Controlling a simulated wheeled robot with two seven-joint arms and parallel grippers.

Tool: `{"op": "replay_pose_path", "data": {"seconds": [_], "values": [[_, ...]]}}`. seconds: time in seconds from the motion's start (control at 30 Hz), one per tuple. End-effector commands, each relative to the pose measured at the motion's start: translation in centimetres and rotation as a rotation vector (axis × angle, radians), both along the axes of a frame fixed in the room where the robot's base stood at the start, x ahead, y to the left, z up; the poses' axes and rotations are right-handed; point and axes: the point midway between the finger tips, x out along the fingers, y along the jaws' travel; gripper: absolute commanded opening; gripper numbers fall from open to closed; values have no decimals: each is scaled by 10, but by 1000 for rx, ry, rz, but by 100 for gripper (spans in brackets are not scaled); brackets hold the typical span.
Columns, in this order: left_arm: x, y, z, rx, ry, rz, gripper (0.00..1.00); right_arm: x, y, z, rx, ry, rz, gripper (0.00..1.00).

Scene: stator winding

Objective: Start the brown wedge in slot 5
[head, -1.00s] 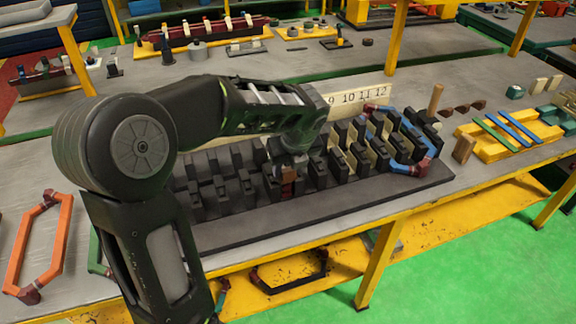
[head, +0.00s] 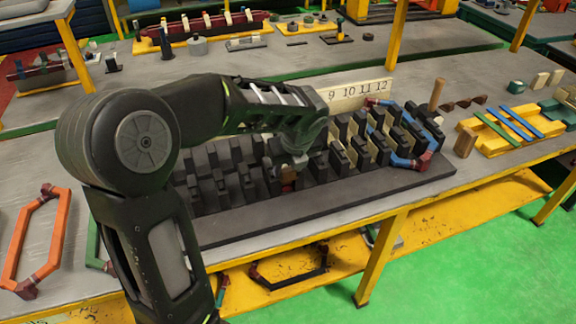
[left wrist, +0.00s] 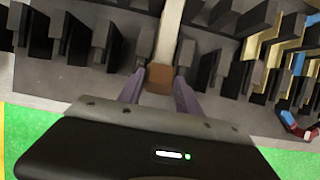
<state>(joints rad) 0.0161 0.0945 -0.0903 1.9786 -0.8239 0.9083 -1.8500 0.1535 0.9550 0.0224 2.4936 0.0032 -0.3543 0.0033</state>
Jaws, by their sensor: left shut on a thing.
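My left gripper (left wrist: 160,92) is shut on the brown wedge (left wrist: 160,78), whose brown end shows between the fingertips in the left wrist view. In the head view the wedge (head: 288,187) shows low at the gripper, among the black teeth of the stator block (head: 330,200). The wedge lies in line with a gap between two teeth. I cannot tell how deep it sits, and the slot's number is hidden behind my arm. My right gripper is not in view.
A number board (head: 355,92) behind the block shows 9 to 12. A blue coil (head: 408,160) sits at the block's right end. An orange coil (head: 38,235) lies at the left. A yellow rack (head: 510,130) and a wooden block (head: 465,142) stand at the right.

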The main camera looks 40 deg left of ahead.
Motion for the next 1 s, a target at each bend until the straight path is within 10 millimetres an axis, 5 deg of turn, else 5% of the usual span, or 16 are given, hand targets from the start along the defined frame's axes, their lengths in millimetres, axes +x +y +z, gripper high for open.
{"op": "replay_pose_path", "data": {"seconds": [1.0], "values": [[4,6,-1,0,0,0,0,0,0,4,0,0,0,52]]}}
